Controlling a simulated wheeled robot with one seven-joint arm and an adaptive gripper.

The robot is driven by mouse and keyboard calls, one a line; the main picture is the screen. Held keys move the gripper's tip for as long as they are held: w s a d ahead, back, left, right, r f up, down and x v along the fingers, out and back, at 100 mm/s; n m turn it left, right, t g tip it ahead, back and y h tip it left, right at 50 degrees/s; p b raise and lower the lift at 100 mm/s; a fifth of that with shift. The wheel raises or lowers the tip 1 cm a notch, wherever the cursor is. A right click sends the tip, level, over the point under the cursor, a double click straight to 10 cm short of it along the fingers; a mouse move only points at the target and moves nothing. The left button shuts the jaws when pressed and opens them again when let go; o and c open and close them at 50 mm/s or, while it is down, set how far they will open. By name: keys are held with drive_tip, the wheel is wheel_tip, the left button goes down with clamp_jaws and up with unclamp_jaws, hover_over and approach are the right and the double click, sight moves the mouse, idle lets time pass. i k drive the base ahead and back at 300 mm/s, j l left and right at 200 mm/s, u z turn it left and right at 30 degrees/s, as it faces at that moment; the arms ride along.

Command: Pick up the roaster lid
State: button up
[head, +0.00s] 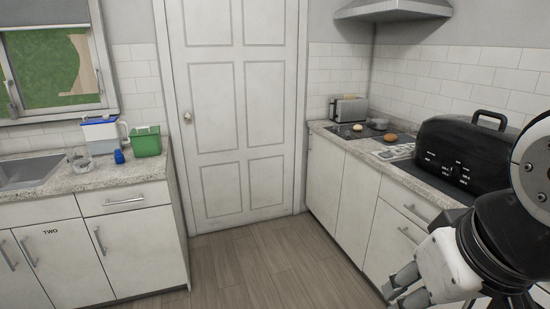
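The roaster lid (456,138) is a black domed cover with a raised handle on top. It sits on the right-hand counter, and its front carries small white markings. Whether it rests on a roaster base cannot be told, as my arm hides its right end. My gripper (392,296) is at the lower right, in front of the counter's cabinets and below the lid, apart from it. Its two grey fingers look spread with nothing between them.
The right counter (335,131) also holds a toaster (349,108), a dark cooktop (362,131) and round bread-like items. A range hood (394,10) hangs above. The left counter holds a sink, a green bin (146,142) and a glass jar. The wood floor (262,272) between is clear.

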sight(493, 142)
drive_tip(key=i, duration=1.25)
drive_tip(key=i+z, duration=0.6)
drive_tip(key=z, duration=0.2)
drive_tip(key=i+j+z, duration=0.15)
drive_tip(key=i+z, duration=0.25)
drive_tip(key=k, duration=0.1)
